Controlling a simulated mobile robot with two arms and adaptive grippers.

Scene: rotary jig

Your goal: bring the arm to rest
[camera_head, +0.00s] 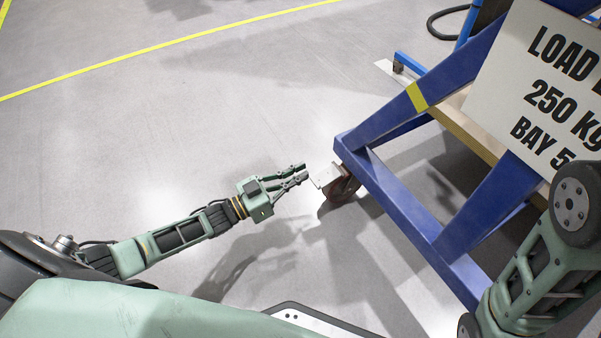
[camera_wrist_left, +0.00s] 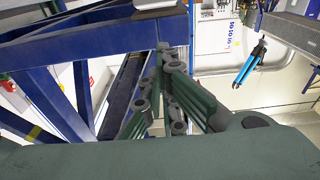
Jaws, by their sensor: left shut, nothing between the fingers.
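My left arm reaches in from the left in the head view, stretched out over the grey floor. Its gripper (camera_head: 304,172) is shut and empty, its fingertips just left of the blue frame's lower corner and caster. In the left wrist view the fingers of my left gripper (camera_wrist_left: 163,55) are together, with blue beams behind them. Part of my right arm (camera_head: 545,265) shows at the lower right of the head view. Its gripper is not in view.
A blue steel frame (camera_head: 400,205) on a caster (camera_head: 341,187) fills the right side, bearing a white load sign (camera_head: 545,85). Yellow lines (camera_head: 150,50) mark the floor. The floor at upper left is clear. A blue-and-black tool (camera_wrist_left: 250,62) shows in the left wrist view.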

